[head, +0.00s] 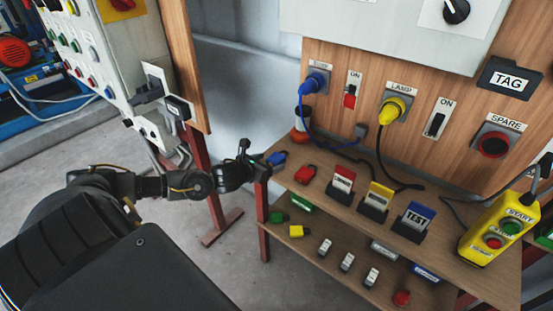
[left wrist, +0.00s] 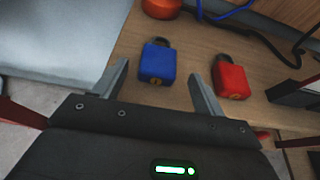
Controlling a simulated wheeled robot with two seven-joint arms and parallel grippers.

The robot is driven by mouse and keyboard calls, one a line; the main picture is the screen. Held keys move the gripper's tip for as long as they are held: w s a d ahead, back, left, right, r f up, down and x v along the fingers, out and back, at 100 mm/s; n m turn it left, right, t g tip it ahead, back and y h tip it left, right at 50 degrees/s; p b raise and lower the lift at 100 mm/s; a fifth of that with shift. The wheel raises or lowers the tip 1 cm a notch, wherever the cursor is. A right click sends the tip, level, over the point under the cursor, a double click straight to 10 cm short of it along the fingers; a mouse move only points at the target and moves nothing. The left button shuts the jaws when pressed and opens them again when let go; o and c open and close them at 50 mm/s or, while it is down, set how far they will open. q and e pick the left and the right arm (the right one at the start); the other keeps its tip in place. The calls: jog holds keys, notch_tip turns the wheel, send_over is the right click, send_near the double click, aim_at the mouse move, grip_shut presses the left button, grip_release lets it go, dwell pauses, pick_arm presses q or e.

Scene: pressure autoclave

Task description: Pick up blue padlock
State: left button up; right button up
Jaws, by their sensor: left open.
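The blue padlock (head: 276,158) lies on the upper wooden shelf (head: 330,195) near its left end. In the left wrist view the blue padlock (left wrist: 157,64) lies between and just beyond the fingertips of my left gripper (left wrist: 160,75), with its dark shackle pointing away. My left gripper (head: 256,160) is open and empty at the shelf's left edge, and I see no contact with the padlock. A red padlock (head: 304,173) lies to the right of the blue one; in the left wrist view the red padlock (left wrist: 230,78) is just outside the right finger. My right gripper is not in view.
A dark cup with an orange base (head: 301,125) stands behind the padlocks. A blue cable (head: 318,130) runs nearby. Red, yellow and blue tag holders (head: 375,198) stand to the right, with a yellow control pendant (head: 500,228) beyond. Green and yellow padlocks (head: 296,231) lie on the lower shelf.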

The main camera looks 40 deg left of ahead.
aim_at(272, 160)
pick_arm(q)
jog(key=x, duration=0.3)
jog(key=shift+w+a+f, duration=0.1)
jog(key=shift+w+f, duration=0.05)
jog(key=shift+w, duration=0.1)
jog(key=c, duration=1.1)
